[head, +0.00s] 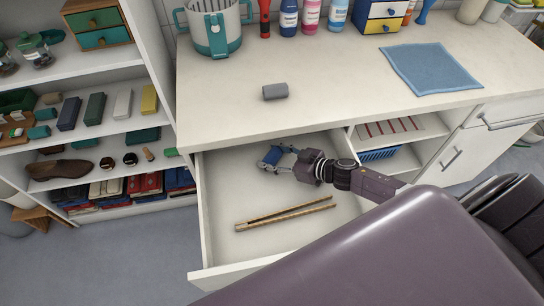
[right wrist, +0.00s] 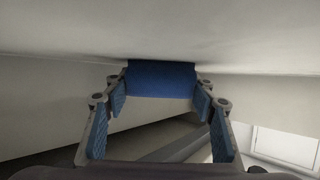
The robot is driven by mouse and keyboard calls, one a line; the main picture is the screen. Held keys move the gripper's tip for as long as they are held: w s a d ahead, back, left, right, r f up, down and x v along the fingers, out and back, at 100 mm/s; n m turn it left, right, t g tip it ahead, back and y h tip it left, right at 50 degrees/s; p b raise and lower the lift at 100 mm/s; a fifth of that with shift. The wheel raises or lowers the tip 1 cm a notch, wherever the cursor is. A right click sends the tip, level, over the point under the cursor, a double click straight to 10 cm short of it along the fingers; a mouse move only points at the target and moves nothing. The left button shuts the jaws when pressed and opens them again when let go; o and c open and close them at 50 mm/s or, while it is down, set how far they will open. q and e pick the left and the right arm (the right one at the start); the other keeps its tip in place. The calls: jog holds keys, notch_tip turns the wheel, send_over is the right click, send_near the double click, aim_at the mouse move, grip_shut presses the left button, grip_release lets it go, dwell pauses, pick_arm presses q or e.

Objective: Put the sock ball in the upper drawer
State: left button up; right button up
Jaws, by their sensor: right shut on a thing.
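The upper drawer (head: 209,232) under the countertop is pulled open. My right gripper (head: 275,157) reaches into it near the back and is shut on a blue rolled thing (head: 271,156), which looks like the sock ball. In the right wrist view the blue sock ball (right wrist: 160,79) sits between the fingertips, close to a pale surface; I cannot tell whether it touches it. My left gripper is not in view.
Wooden tongs (head: 284,214) lie in the drawer's front part. A grey rolled thing (head: 275,91) and a blue cloth (head: 431,68) lie on the countertop (head: 335,90). Bottles and a pot (head: 214,30) stand at its back. Shelves (head: 100,130) stand left.

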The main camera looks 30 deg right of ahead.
aim_at(277, 158)
jog(key=o, duration=1.2)
jog(key=shift+c, duration=0.2)
jog(key=v, duration=0.7)
jog(key=shift+a, duration=0.1)
jog(key=shift+s+r, duration=0.15)
jog(key=shift+s, duration=0.1)
